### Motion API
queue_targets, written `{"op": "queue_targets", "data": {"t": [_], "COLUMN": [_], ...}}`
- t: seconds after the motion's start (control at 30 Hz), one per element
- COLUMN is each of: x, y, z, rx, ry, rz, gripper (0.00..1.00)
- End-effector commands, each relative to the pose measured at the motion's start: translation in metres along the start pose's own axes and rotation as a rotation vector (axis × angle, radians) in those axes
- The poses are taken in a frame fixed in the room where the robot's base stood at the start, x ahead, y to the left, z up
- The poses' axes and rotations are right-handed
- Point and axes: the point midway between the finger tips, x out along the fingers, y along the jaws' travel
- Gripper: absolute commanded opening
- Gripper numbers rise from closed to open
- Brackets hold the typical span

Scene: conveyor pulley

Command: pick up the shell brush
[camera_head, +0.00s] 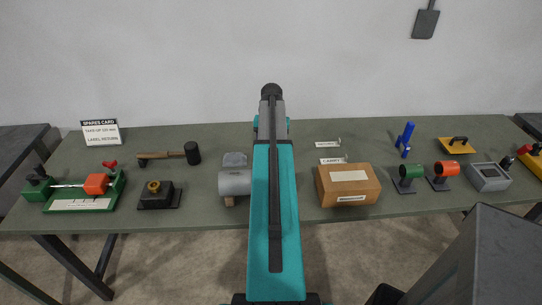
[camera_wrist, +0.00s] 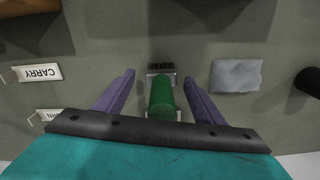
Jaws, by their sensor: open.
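The shell brush (camera_wrist: 162,98) shows in the wrist view. It has a green rounded handle and a short row of dark bristles at its upper end in the picture. My gripper (camera_wrist: 160,76) is open, with one purple finger on each side of the green handle and a visible gap on both sides. The far end of the handle runs down to the dark gripper bar, which hides what lies beyond. I cannot tell how high the fingers are above the table. In the head view my own arm hides the brush and the fingers.
A grey cloth (camera_wrist: 237,76) lies beside the brush. A CARRY card (camera_wrist: 38,73) is on the other side. In the head view, a grey cylinder (camera_head: 235,183) and a cardboard box (camera_head: 348,185) flank my arm on the green table (camera_head: 300,218). A mallet (camera_head: 170,154) lies further left.

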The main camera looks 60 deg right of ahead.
Motion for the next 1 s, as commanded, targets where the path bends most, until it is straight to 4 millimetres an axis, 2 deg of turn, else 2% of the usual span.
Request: {"op": "queue_targets", "data": {"t": [0.17, 0.7, 0.97, 1.0], "x": [0.0070, 0.0070, 0.0070, 0.0068], "y": [0.0003, 0.0006, 0.0008, 0.0008], "z": [0.0003, 0.0001, 0.0001, 0.0000], "rx": [0.000, 0.001, 0.001, 0.001], "ry": [0.000, 0.000, 0.000, 0.000], "rz": [0.000, 0.000, 0.000, 0.000], "gripper": [0.63, 0.63, 0.19, 0.19]}}
